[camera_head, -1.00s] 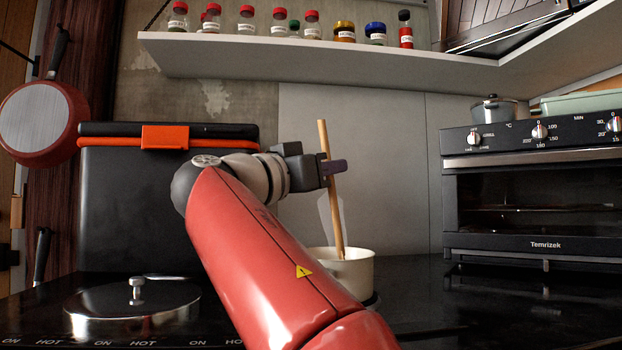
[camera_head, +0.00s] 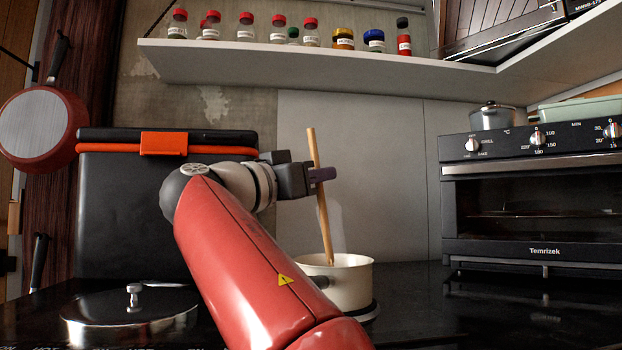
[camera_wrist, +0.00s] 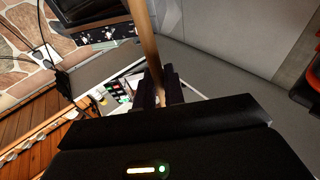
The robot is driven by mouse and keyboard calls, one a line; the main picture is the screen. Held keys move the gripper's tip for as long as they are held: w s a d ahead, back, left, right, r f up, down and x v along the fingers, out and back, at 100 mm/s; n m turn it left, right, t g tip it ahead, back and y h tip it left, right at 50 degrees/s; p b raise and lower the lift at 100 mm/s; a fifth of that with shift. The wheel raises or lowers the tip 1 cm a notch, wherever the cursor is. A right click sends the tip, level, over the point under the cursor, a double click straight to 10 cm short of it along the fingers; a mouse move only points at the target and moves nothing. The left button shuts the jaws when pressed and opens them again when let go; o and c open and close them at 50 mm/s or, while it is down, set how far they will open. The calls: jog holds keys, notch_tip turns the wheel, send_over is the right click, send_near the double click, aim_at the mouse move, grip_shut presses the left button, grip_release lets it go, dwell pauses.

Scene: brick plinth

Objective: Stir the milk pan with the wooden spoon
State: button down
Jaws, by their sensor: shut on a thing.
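The cream milk pan (camera_head: 350,283) stands on the dark cooktop, partly hidden behind my red arm. The wooden spoon (camera_head: 322,215) stands tilted, with its top leaning left and its lower end inside the pan. My gripper (camera_head: 322,174) is shut on the upper part of the spoon's handle, well above the pan's rim. In the wrist view the spoon handle (camera_wrist: 145,40) runs up from between the fingers (camera_wrist: 158,92). The spoon's bowl and the pan's contents are hidden by the pan wall.
A black upright panel (camera_head: 170,215) with an orange clip stands behind my arm. An oven (camera_head: 540,205) stands at right. A shelf (camera_head: 300,73) with several spice jars hangs above. The counter right of the pan is clear.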

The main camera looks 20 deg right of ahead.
jog(key=shift+w+d, duration=0.15)
jog(key=shift+w, duration=0.3)
jog(key=shift+r, duration=0.15)
notch_tip(320, 180, up, 7)
jog(key=p, duration=0.6)
jog(key=shift+p, duration=0.35)
notch_tip(320, 180, up, 5)
jog(key=p, duration=0.4)
dwell(1.1)
